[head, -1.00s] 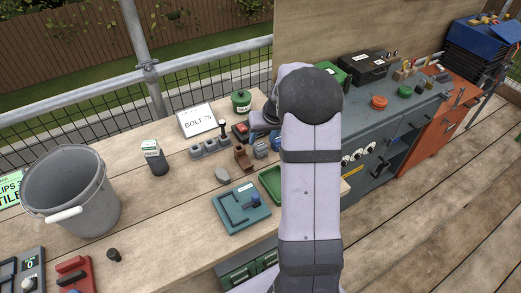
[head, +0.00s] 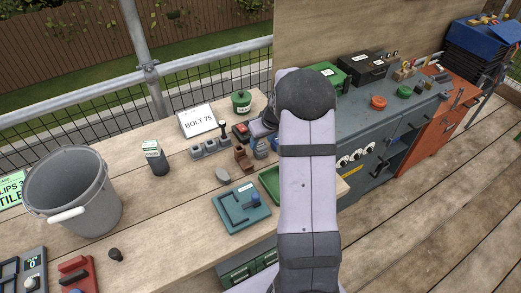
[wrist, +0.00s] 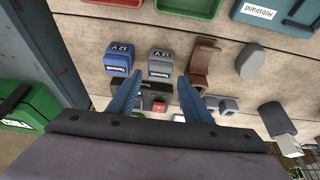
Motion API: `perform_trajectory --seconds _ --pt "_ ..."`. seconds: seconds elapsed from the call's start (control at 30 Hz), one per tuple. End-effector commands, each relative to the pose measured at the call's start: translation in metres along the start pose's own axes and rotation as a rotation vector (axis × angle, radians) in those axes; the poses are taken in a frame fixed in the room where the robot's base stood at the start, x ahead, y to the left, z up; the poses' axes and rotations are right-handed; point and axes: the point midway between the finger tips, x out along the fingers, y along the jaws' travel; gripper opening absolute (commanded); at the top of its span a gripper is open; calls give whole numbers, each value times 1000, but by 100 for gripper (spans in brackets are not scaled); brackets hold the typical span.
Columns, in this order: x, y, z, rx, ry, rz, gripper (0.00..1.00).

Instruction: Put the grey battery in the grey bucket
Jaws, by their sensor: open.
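The grey battery (wrist: 160,64), marked 12 V, stands on the wooden bench in the wrist view, just beyond my fingertips. In the head view the grey battery (head: 261,151) is beside the brown holder, partly under my arm. A blue battery (wrist: 118,56) stands to its left in the wrist view. My gripper (wrist: 157,90) is open and empty, its two blue fingers spread to either side of the grey battery's line and apart from it. The grey bucket (head: 100,211) stands upright at the left of the bench in the head view, its white-gripped handle hanging at the front.
A brown holder (wrist: 203,62) stands close to the right of the grey battery. A black unit with a red button (wrist: 158,105) lies between my fingers. A dark bottle-like container (head: 159,164) and a grey stone-like piece (head: 222,174) stand between bucket and batteries.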

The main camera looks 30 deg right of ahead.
Motion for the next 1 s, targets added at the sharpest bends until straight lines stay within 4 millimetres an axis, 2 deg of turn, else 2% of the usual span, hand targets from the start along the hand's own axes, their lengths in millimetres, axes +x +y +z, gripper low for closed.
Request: perform_trajectory --seconds 0.4,0.77,0.8,0.93,1.0 --pt "41 0 5 0 -3 -2 45" --pt "48 0 5 0 -1 -1 45" --pt "48 0 5 0 -1 -1 41" --pt "48 0 5 0 -1 -1 9" --pt "47 1 4 0 0 0 3"
